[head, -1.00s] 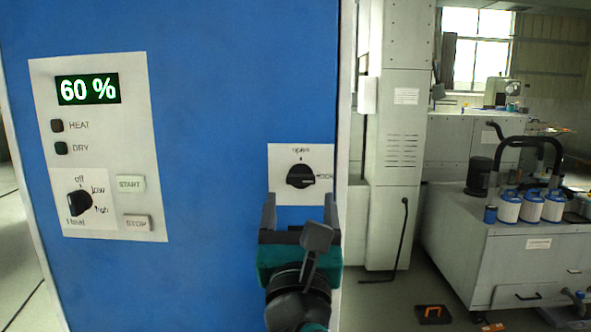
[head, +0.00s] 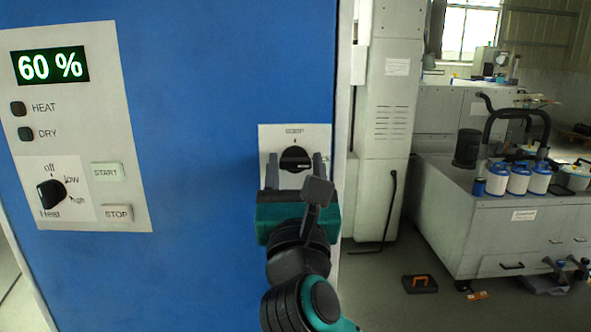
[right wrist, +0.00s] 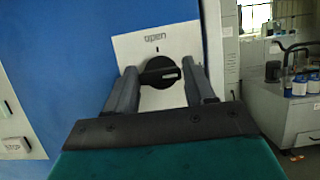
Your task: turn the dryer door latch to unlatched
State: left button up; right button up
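The dryer door latch (head: 295,158) is a round black knob on a white plate (head: 314,135) on the blue dryer front. Its pointer bar lies crosswise, and the word "open" is printed above it. The knob also shows in the right wrist view (right wrist: 160,73). My right gripper (head: 295,160) is open, with one finger on each side of the knob. In the right wrist view the fingertips (right wrist: 160,72) reach about level with the knob. Gaps seem to show between fingers and knob; contact is not clear. My left gripper is not in view.
A control panel (head: 87,140) with a "60 %" display, a heat dial (head: 51,194) and START and STOP buttons is at the left. A grey cabinet (head: 470,225) with blue-and-white canisters stands to the right.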

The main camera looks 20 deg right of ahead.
jog(key=c, duration=0.6)
jog(key=n+p, duration=0.1)
jog(key=n+y+p, duration=0.1)
jog(key=n+p, duration=0.1)
jog(key=shift+r+y, duration=0.2)
jog(key=shift+y, duration=0.1)
jog(key=n+y+p, duration=0.1)
jog(key=n, duration=0.2)
jog(key=shift+d+y, duration=0.1)
jog(key=shift+y, duration=0.2)
jog(key=n+y, duration=0.1)
jog(key=n, duration=0.1)
jog(key=shift+f+n, duration=0.1)
jog(key=shift+n, duration=0.2)
jog(key=n+y, duration=0.1)
jog(key=n, duration=0.2)
jog(key=n+y, duration=0.1)
jog(key=n, duration=0.1)
jog(key=shift+s+d+n+g+y, duration=0.1)
jog(key=shift+n+g+y, duration=0.3)
jog(key=n+g, duration=0.1)
jog(key=n, duration=0.2)
jog(key=n+g+y, duration=0.1)
jog(key=n, duration=0.2)
jog(key=shift+r+n, duration=0.2)
jog(key=shift+n, duration=0.2)
